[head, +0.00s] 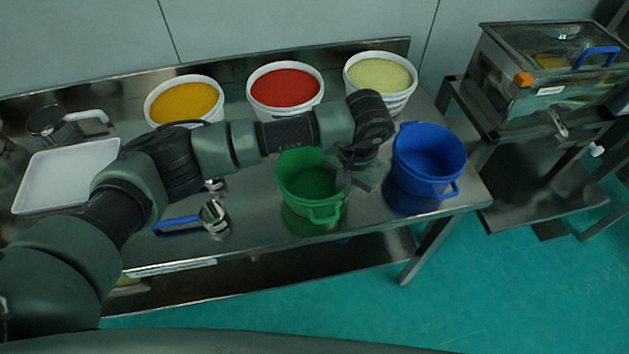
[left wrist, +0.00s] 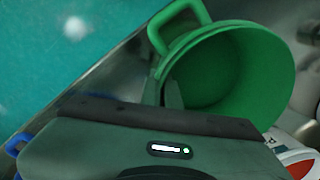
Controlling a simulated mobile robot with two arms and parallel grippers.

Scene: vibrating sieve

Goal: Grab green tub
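The green tub (head: 298,178) stands upright on the metal table, front of centre, with a handle on its front side. My left gripper (head: 347,170) is at the tub's right rim, pointing down. In the left wrist view the green tub (left wrist: 235,65) shows its open, empty inside and a handle at the top left. A dark fingertip of my left gripper (left wrist: 165,92) shows at the rim, by the tub's wall. The gripper body hides most of the fingers, so I cannot tell whether they are closed on the wall. My right gripper is not in view.
A blue tub (head: 428,158) stands close to the right of my gripper. Yellow (head: 187,101), red (head: 285,88) and pale green (head: 380,76) filled buckets stand behind. A white tray (head: 66,178) and a blue-handled scoop (head: 205,221) are on the left.

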